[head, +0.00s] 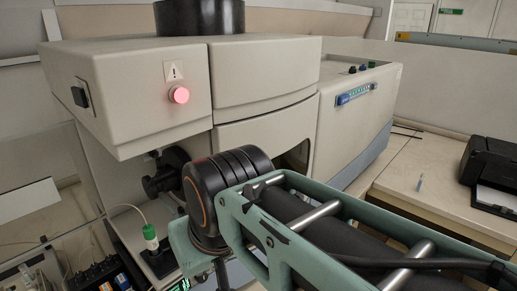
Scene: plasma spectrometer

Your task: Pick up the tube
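A small tube with a green cap (150,232) stands upright at the lower left, in front of the instrument. A thin pale hose curves from its top to the left. Its lower end meets a dark holder or base (162,263). A small, slim bluish object (420,181), possibly another tube, stands on the right-hand bench; it is too small to tell. My teal and black arm crosses the lower middle and right of the head view. I cannot make out my gripper's fingers; the arm's end is hidden or below the picture.
The large beige spectrometer (265,75) fills the middle, with a lit pink-red button (179,95). A black knobbed part (163,173) sits beneath its overhang. Dark bottles or boxes (105,275) crowd the lower left. A black printer (490,165) stands far right; the right bench (425,160) has clear room.

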